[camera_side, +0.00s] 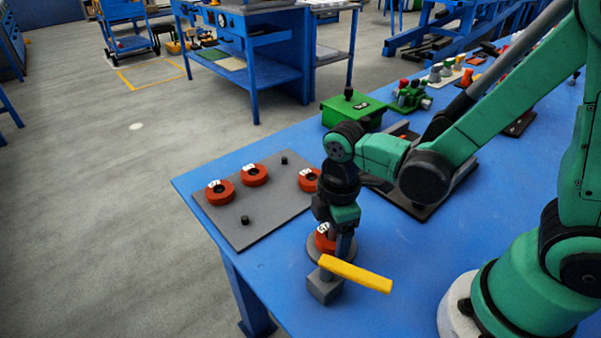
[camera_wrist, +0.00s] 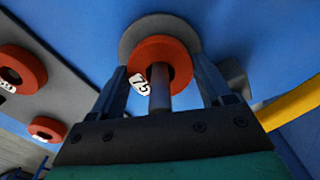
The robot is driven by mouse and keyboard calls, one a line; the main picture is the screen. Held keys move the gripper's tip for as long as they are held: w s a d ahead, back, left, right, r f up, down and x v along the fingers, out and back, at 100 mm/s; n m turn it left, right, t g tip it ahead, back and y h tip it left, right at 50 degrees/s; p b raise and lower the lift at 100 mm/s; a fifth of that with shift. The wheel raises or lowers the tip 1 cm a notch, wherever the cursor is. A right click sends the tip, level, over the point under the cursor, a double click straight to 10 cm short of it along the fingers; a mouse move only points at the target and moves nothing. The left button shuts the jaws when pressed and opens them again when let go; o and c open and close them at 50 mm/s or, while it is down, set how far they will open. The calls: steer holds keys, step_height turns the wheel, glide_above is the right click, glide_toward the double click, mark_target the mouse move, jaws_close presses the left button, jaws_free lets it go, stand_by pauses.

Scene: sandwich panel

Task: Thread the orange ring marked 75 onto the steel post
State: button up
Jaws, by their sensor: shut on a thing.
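The orange ring marked 75 (camera_wrist: 178,52) is between the two fingers of my gripper (camera_wrist: 163,70), which is shut on it. The steel post (camera_wrist: 160,92) shows in the wrist view, passing through the ring's hole, so the ring is around the post. The post's round grey base (camera_wrist: 140,31) lies beyond the ring. In the side view my gripper (camera_side: 335,238) points down, with the ring (camera_side: 322,240) low over the grey base (camera_side: 318,253). I cannot tell whether the ring touches the base. The post is hidden there by my gripper.
A grey board (camera_side: 272,207) on the left holds several other orange rings, such as one (camera_side: 220,192), and short black pegs. A grey block (camera_side: 324,287) with a yellow bar (camera_side: 356,274) stands close in front of the post. A green box (camera_side: 352,110) is behind.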

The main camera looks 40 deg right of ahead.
steer(key=shift+f, duration=0.15)
steer(key=o, duration=1.2)
steer(key=shift+r, duration=6.15)
steer(key=shift+d+m, duration=0.25)
steer(key=shift+m, duration=0.25)
steer(key=d+m+t, duration=0.1)
steer(key=m+t, duration=0.1)
steer(key=m, duration=0.2)
steer(key=d+m+t, duration=0.2)
steer(key=m, duration=0.2)
steer(key=w+d+m+t, duration=0.1)
steer(key=d+m+t, duration=0.1)
steer(key=m+t, duration=0.1)
steer(key=shift+w+d+m, duration=0.1)
steer(key=shift+d+m, duration=0.15)
steer(key=shift+m, duration=0.55)
